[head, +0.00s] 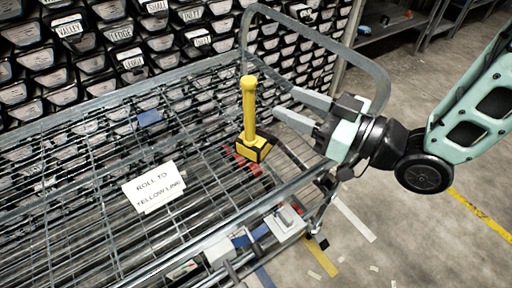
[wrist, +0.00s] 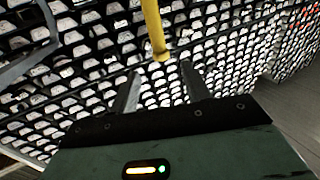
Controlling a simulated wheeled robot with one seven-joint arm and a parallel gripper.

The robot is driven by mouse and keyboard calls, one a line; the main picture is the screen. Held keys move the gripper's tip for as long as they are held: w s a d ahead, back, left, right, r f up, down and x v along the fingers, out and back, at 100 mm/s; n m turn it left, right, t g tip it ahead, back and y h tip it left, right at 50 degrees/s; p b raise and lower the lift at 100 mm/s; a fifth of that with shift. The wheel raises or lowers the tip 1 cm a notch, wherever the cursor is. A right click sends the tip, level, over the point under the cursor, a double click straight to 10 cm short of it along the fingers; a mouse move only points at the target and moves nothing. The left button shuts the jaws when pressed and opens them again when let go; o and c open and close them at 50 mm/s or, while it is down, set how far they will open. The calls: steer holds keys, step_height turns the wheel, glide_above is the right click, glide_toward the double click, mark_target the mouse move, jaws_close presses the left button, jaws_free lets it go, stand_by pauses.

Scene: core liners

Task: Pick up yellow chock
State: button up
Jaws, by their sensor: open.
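The yellow chock (head: 249,105) stands upright at the right end of the wire cart, with a tall yellow handle and a black-and-yellow foot. What its foot rests on is hard to tell. In the wrist view only its yellow handle (wrist: 153,30) shows, beyond and between the fingertips, with the lower part out of sight. My gripper (head: 281,102) is open and empty, just right of the handle in the head view, with its fingers pointing left at it. Both fingers show in the wrist view (wrist: 160,70), apart from the handle.
The wire cart (head: 90,185) carries a white sign (head: 153,186) and has a tall grey end hoop (head: 385,80) near my arm. A rack of labelled core liners (head: 60,60) stands behind. Open floor (head: 440,240) lies at right.

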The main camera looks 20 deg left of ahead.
mark_target(241, 80)
steer(key=p+x, duration=0.1)
steer(key=x, duration=0.5)
steer(key=shift+a+r, duration=0.1)
steer(key=shift+a, duration=0.25)
steer(key=p+x, duration=0.2)
steer(key=x, duration=0.2)
steer(key=shift+w+r, duration=0.1)
steer(key=shift+w+a, duration=0.2)
steer(key=shift+a, duration=0.4)
jaws_close()
stand_by(0.3)
